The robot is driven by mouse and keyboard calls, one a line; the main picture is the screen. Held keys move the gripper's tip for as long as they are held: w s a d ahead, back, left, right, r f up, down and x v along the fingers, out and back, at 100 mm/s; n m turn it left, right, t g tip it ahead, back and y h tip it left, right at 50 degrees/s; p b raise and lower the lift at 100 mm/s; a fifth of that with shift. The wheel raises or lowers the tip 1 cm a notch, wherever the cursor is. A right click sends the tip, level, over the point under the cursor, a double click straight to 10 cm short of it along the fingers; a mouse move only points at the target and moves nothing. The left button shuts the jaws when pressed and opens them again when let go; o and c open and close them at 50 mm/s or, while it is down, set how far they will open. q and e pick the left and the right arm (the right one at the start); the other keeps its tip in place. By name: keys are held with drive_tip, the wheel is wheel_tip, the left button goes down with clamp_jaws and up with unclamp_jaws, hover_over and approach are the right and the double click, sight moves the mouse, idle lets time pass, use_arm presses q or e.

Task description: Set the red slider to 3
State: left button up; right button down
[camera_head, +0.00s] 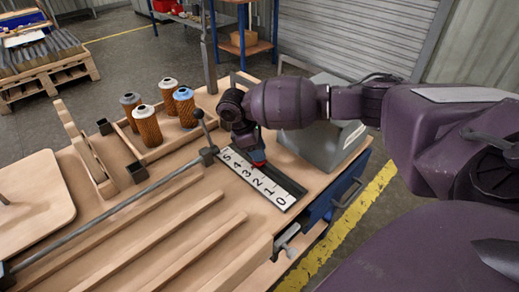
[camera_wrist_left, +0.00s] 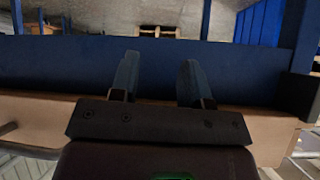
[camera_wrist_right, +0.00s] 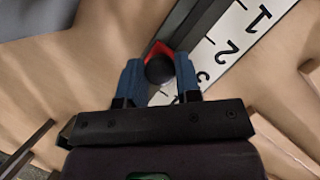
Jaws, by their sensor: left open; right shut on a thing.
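The red slider (camera_head: 258,161) sits in the dark rail beside the white number scale (camera_head: 262,183), which runs from 5 at the far left end to 0 at the near right end. It stands close to the 3, but my gripper partly covers it and I cannot tell its exact mark. My right gripper (camera_wrist_right: 160,78) is shut on the slider's black knob (camera_wrist_right: 160,69), with the red part (camera_wrist_right: 157,49) showing just beyond. My left gripper (camera_wrist_left: 158,82) is open and empty, in front of a blue panel; it is outside the head view.
Several filter cartridges (camera_head: 148,127) stand in a wooden tray left of the scale. A lever with a black ball (camera_head: 198,114) and a long metal rod lie close by. A grey housing (camera_head: 320,142) stands behind my right gripper. Wooden strips (camera_head: 150,240) lie at the front.

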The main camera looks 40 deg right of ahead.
drive_tip(key=shift+s, duration=0.15)
drive_tip(key=c, duration=0.8)
unclamp_jaws()
use_arm(q)
drive_tip(key=shift+s, duration=0.45)
use_arm(e)
drive_tip(key=shift+s, duration=0.1)
drive_tip(key=shift+r, duration=0.2)
use_arm(q)
drive_tip(key=shift+s+r+p, duration=0.1)
drive_tip(key=shift+r+p, duration=0.75)
drive_tip(key=shift+p, duration=0.25)
use_arm(e)
drive_tip(key=v, duration=1)
drive_tip(key=shift+a+r, duration=0.1)
drive_tip(key=shift+r, duration=0.05)
use_arm(q)
drive_tip(key=shift+r, duration=0.1)
